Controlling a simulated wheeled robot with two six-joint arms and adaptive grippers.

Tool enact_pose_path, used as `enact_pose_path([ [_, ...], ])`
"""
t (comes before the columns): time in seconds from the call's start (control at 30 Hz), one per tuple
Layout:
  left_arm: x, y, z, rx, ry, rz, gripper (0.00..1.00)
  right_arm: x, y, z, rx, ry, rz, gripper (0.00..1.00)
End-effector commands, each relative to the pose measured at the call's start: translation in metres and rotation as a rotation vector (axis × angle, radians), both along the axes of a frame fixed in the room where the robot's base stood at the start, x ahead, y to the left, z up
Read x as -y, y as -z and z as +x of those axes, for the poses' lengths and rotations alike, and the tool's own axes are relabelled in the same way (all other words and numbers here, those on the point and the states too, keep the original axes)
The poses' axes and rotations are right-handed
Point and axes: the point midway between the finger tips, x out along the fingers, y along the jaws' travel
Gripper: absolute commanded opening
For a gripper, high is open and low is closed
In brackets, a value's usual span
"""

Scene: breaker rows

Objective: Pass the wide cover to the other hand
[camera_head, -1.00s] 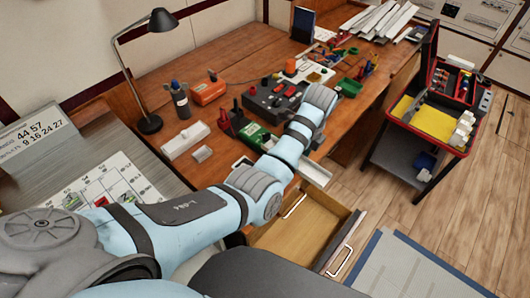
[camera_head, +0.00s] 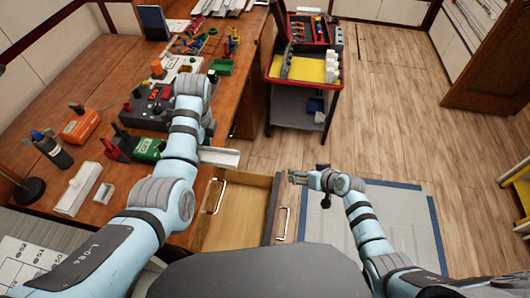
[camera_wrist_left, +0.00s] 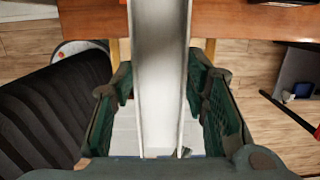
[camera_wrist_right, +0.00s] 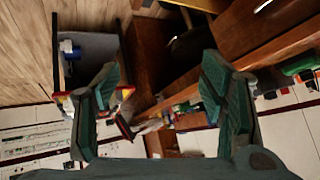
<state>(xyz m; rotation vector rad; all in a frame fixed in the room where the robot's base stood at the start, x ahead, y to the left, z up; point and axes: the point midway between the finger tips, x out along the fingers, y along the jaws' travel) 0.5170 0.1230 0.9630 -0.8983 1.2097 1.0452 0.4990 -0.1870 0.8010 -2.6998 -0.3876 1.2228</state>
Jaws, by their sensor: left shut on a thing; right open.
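The wide cover (camera_head: 222,157) is a pale, long channel with raised edges. It sticks out to the right beside my left forearm, above the open drawer, in the head view. In the left wrist view the cover (camera_wrist_left: 160,70) runs lengthwise between the fingers of my left gripper (camera_wrist_left: 160,88), which is shut on it. My left arm hides part of the cover and most of that gripper in the head view. My right gripper (camera_head: 298,177) is open and empty, right of the cover and apart from it, fingers pointing left. It also shows in the right wrist view (camera_wrist_right: 162,80).
An open wooden drawer (camera_head: 237,215) lies below the cover. A tool cart (camera_head: 303,75) stands behind. Floor between cart and right arm is clear.

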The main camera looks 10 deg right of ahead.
Motion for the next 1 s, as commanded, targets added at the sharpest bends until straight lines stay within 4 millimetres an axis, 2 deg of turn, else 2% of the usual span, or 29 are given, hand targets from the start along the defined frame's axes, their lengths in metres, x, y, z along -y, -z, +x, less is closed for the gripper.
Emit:
enact_pose_path([
  [0.03,0.0,0.0,0.0,0.0,0.0,0.0,0.13,-0.018,-0.036,0.018,0.057,-0.083,0.035,0.65],
  [0.13,0.0,0.0,0.0,0.0,0.0,0.0,0.13,-0.061,-0.107,0.031,0.18,-0.317,0.1,0.65],
  [0.2,0.0,0.0,0.0,0.0,0.0,0.0,0.13,-0.089,-0.149,0.023,0.271,-0.505,0.129,0.65],
  [0.33,0.0,0.0,0.0,0.0,0.0,0.0,0.13,-0.126,-0.193,-0.016,0.415,-0.82,0.155,0.65],
  [0.43,0.0,0.0,0.0,0.0,0.0,0.0,0.13,-0.137,-0.199,-0.039,0.483,-0.985,0.146,0.65],
  [0.5,0.0,0.0,0.0,0.0,0.0,0.0,0.13,-0.141,-0.196,-0.042,0.503,-1.025,0.124,0.65],
  [0.67,0.0,0.0,0.0,0.0,0.0,0.0,0.13,-0.164,-0.186,-0.035,0.509,-1.029,0.12,0.65],
  [0.9,0.0,0.0,0.0,0.0,0.0,0.0,0.13,-0.217,-0.163,-0.019,0.507,-1.027,0.119,0.65],
  [1.0,0.0,0.0,0.0,0.0,0.0,0.0,0.13,-0.232,-0.155,-0.014,0.505,-1.026,0.12,0.65],
])
